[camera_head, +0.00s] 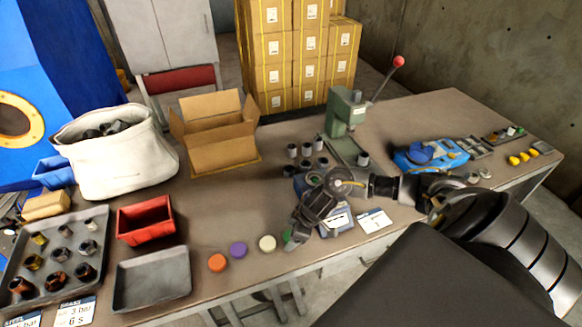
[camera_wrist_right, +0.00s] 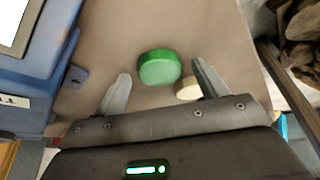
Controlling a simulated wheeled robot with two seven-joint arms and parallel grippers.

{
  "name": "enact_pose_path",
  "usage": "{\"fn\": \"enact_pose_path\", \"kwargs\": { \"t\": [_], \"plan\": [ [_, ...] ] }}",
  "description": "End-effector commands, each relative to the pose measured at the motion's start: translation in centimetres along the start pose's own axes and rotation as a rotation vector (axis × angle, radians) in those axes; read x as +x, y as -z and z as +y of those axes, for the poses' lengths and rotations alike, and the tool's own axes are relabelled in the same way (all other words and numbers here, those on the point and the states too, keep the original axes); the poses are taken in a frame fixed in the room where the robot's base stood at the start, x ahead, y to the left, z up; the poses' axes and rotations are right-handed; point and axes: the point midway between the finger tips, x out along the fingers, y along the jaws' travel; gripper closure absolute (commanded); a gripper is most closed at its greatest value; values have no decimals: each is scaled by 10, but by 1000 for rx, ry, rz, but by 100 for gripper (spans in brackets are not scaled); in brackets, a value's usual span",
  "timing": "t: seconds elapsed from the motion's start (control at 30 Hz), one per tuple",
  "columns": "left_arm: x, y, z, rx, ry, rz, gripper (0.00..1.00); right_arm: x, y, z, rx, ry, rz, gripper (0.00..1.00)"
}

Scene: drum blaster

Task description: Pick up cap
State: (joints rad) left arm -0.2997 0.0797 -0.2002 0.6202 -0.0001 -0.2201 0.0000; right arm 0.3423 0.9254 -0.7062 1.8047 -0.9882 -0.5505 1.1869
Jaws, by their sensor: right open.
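Several caps lie in a row near the table's front edge: an orange cap (camera_head: 217,262), a purple cap (camera_head: 238,249), a cream cap (camera_head: 267,243) and a green cap (camera_head: 288,236), which is partly hidden by my right gripper (camera_head: 292,240). In the right wrist view the green cap (camera_wrist_right: 159,68) lies just ahead of and between the two open fingers of my right gripper (camera_wrist_right: 160,88), not touching them. My left gripper is not in view.
A blue device (camera_wrist_right: 30,75) stands close beside the left-hand finger; its label (camera_head: 338,222) shows in the head view. A grey tray (camera_head: 150,280), a red bin (camera_head: 146,220) and a cardboard box (camera_head: 220,150) stand to the left. A green press (camera_head: 345,115) stands behind.

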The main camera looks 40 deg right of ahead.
Motion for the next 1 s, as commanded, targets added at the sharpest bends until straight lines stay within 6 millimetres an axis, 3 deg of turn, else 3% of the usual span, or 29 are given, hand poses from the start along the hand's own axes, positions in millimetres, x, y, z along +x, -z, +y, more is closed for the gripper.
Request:
{"fn": "enact_pose_path", "kwargs": {
  "t": [0.23,0.6,1.0],
  "plan": [
    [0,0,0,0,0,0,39,1,0,0,0,-1,-1,29],
    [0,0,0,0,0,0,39,1,0,0,0,-1,-1,74],
    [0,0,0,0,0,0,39,-5,3,1,-1,-1,1,74]
  ]
}}
